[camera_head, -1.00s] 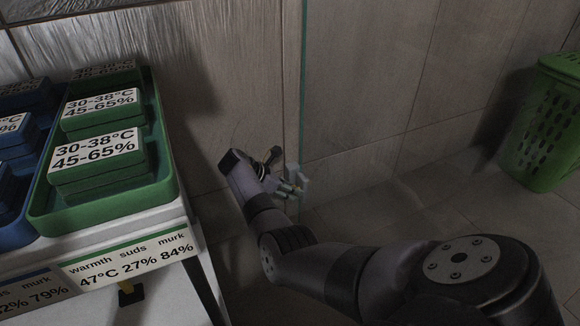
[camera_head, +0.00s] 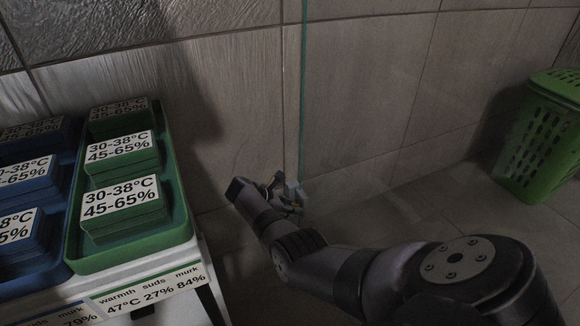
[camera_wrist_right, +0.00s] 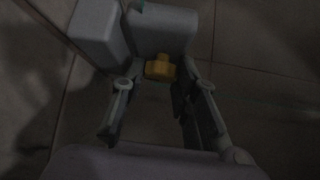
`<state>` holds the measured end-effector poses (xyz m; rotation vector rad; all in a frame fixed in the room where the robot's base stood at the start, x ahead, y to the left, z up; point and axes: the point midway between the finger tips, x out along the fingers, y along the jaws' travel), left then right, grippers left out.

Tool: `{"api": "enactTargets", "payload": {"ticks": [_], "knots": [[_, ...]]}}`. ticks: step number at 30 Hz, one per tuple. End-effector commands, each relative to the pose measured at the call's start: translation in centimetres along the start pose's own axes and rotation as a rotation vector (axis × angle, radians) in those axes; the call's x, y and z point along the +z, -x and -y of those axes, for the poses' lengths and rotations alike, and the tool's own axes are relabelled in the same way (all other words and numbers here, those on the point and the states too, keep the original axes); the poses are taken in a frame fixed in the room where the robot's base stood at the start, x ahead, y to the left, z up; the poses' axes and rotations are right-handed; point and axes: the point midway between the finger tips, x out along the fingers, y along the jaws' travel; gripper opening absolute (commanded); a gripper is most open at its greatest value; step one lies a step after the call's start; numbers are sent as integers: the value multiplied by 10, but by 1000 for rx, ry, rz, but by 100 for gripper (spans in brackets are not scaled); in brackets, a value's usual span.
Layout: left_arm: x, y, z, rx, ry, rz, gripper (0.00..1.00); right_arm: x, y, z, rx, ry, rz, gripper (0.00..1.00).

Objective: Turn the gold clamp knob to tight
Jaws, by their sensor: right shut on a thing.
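The gold clamp knob (camera_wrist_right: 160,68) sits on a grey clamp body (camera_wrist_right: 162,28) in the right wrist view, between the fingers of my right gripper (camera_wrist_right: 163,86). My right gripper is shut on the knob, though the dim picture hides the exact contact. In the head view the right gripper (camera_head: 284,202) is at the pale clamp (camera_head: 293,191) low on the glass panel's edge by the wall. The knob is too small and dark there to make out. Its turned position cannot be read. My left gripper is not in view.
A green tray (camera_head: 182,232) with labelled green blocks and a blue tray (camera_head: 52,262) stand on a white table at left. A green perforated basket (camera_head: 545,140) stands at far right. The clear glass panel's edge (camera_head: 304,80) rises above the clamp. Floor right of it is free.

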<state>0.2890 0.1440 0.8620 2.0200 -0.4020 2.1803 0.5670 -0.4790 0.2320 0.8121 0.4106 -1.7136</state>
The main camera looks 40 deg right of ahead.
Motion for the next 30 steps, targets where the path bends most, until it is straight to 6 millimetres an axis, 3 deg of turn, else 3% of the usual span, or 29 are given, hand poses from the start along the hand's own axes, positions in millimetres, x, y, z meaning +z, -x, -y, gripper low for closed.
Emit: {"api": "enactTargets", "payload": {"ticks": [1,2,4,17,21,30], "knots": [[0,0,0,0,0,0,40,0,2,-2,7,-3,-2,0],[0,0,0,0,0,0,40,0,2,-2,7,-3,-2,29],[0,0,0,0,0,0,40,0,2,-2,6,-2,-2,34],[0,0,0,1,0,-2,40,0,8,-1,3,-2,0,35],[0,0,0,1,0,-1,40,-1,26,0,4,0,-1,35],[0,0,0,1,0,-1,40,-1,92,-2,6,0,-3,35]]}}
